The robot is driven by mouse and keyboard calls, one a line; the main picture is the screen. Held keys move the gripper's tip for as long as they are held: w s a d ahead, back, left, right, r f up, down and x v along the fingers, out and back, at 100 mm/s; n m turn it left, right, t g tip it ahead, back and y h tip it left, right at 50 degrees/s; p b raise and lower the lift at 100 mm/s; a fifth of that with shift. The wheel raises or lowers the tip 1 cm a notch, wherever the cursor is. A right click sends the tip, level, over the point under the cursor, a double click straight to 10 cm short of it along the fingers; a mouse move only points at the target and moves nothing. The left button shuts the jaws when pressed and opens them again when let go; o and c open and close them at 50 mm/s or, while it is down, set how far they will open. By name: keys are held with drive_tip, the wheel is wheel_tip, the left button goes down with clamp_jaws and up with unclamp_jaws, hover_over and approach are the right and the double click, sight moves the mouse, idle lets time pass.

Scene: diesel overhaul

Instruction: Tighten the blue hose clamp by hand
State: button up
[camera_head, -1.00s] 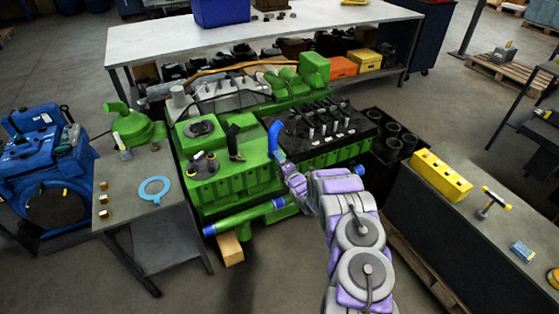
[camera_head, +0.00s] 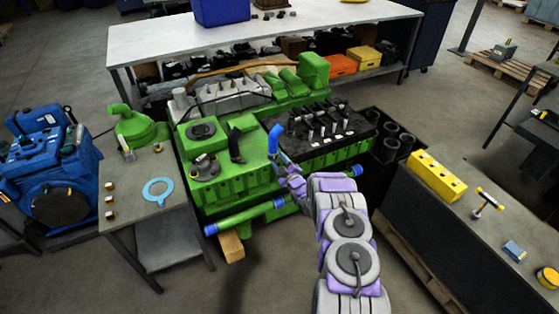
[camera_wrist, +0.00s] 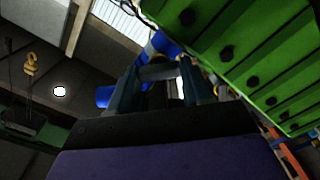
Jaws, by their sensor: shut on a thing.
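The blue hose (camera_head: 274,138) is a bent upright piece at the front of the green engine (camera_head: 235,185), near the dark cylinder head. My gripper (camera_head: 283,163) is at the hose's lower end, against the engine's front side. In the wrist view, the two fingers of my gripper (camera_wrist: 158,85) stand on either side of a small grey part at the hose's lower end. The blue hose (camera_wrist: 160,45) shows beyond the fingertips. The gripper is shut on that part, which seems to be the hose clamp; its band and screw are mostly hidden by the fingers.
A green pipe with blue ends (camera_head: 245,217) runs low along the engine's front, close under my arm. A side table (camera_head: 160,215) with a blue ring stands left. A dark bench (camera_head: 465,235) with a yellow block (camera_head: 436,177) stands right. Open floor lies in front.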

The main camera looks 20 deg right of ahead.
drive_tip(key=m, duration=0.2)
drive_tip(key=m+p, duration=0.1)
drive_tip(key=m, duration=0.2)
drive_tip(key=shift+s+f+m, duration=0.1)
drive_tip(key=shift+f+m, duration=0.15)
drive_tip(key=shift+m, duration=0.05)
drive_tip(key=shift+f+n+p, duration=0.15)
drive_tip(key=shift+n+p, duration=0.55)
drive_tip(key=shift+n, duration=8.05)
drive_tip(key=shift+f+n+p, duration=0.1)
drive_tip(key=shift+n+p, duration=0.6)
drive_tip(key=shift+n, duration=8.05)
